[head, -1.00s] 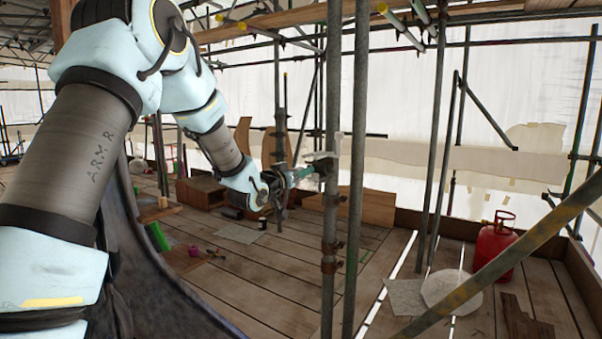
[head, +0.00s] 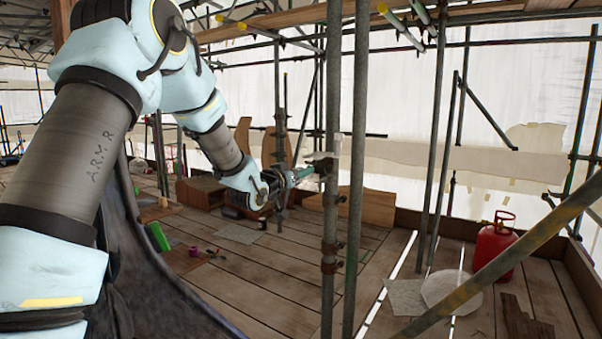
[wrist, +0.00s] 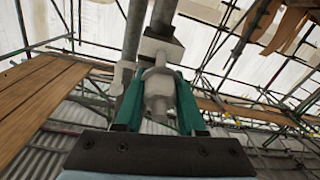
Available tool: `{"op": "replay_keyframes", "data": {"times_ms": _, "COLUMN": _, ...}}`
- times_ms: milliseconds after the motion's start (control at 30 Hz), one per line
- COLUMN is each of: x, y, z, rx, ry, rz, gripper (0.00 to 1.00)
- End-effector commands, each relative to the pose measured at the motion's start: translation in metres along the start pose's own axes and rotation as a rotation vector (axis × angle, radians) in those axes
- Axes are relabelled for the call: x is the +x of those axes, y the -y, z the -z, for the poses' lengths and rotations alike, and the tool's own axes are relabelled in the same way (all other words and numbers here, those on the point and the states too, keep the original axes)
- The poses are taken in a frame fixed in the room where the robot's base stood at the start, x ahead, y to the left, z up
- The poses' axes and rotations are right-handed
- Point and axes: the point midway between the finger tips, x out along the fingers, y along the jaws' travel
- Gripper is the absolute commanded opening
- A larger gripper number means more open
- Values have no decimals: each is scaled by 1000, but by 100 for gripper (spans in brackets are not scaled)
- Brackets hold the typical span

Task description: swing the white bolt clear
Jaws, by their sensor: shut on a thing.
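The white bolt (wrist: 158,92) stands between the two green fingers of my gripper (wrist: 157,100) in the wrist view. The fingers are shut on it, one on each side. The bolt meets a pale block-shaped coupler (wrist: 158,48) on a grey scaffold pole (wrist: 162,14). In the head view my gripper (head: 302,174) reaches the pale coupler (head: 322,158) on the upright pole (head: 331,220). The bolt is too small to make out in the head view.
A second upright pole (head: 357,200) stands close to the right of the coupler. A slanted pole (head: 520,255) crosses the lower right. A red gas bottle (head: 495,245) stands on the plank floor (head: 270,270). Small items lie on the planks at left.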

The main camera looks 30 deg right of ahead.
Motion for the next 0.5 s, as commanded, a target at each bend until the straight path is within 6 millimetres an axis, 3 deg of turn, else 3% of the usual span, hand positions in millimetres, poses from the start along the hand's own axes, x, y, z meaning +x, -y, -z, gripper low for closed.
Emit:
{"op": "replay_keyframes", "data": {"times_ms": 233, "x": 5, "y": -2, "z": 11, "rx": 7, "ry": 112, "rz": 21, "gripper": 0}}
{"op": "replay_keyframes", "data": {"times_ms": 500, "x": 8, "y": -3, "z": 14, "rx": 7, "ry": 108, "rz": 20, "gripper": 0}}
